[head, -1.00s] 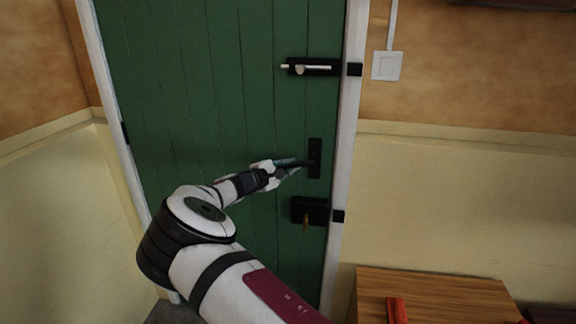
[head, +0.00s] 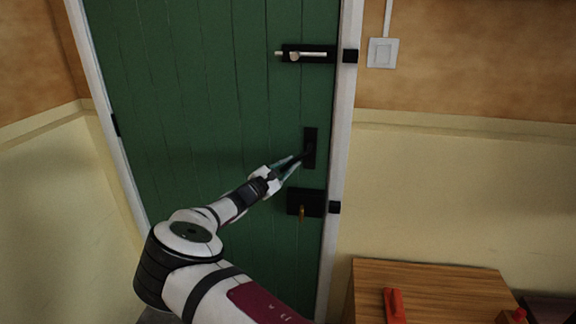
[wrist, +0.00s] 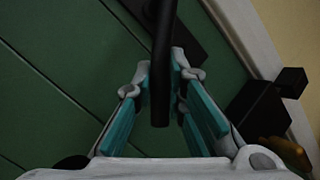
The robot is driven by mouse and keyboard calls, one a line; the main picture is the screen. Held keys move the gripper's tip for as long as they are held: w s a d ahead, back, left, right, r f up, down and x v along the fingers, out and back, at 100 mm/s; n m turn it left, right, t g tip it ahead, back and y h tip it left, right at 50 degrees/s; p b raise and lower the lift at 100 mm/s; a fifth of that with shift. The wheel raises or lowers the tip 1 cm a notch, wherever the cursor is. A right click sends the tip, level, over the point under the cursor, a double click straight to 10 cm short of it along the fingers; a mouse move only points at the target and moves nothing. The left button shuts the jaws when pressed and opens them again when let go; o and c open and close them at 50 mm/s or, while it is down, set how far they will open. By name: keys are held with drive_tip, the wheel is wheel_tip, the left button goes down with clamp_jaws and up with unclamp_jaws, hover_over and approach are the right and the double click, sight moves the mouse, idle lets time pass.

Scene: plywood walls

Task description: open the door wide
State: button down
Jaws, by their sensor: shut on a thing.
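The green plank door (head: 190,100) stands shut in its white frame (head: 343,120). Its black lever handle (head: 310,147) is on a dark plate near the right edge and tilts down to the left. My gripper (head: 287,168) is shut on the lever; in the wrist view the dark lever (wrist: 162,60) lies between the teal-lined fingers (wrist: 160,95). Above is a bolt (head: 306,54) with a pale rod, its end sticking out at the left, apart from the black keeper (head: 350,56). Below is a black lock box (head: 306,203) with a brass key (head: 301,214).
A wooden cabinet (head: 430,285) stands at the lower right, close to the frame, with red objects (head: 395,303) on it. A light switch (head: 382,52) is on the right wall. A hinge (head: 115,125) shows on the door's left edge. Walls close in on both sides.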

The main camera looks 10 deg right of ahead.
drive_tip(key=shift+a+r, duration=0.15)
drive_tip(key=s+a+m+g+h+p, duration=0.1)
drive_tip(key=s+a, duration=0.7)
drive_tip(key=s, duration=0.4)
drive_tip(key=s+a+m+g+h+p, duration=0.1)
drive_tip(key=s+a+g+p, duration=0.1)
drive_tip(key=s+a, duration=0.7)
drive_tip(key=s, duration=0.2)
drive_tip(key=shift+s, duration=0.4)
drive_tip(key=c, duration=1.6)
unclamp_jaws()
drive_tip(key=shift+g+h, duration=0.3)
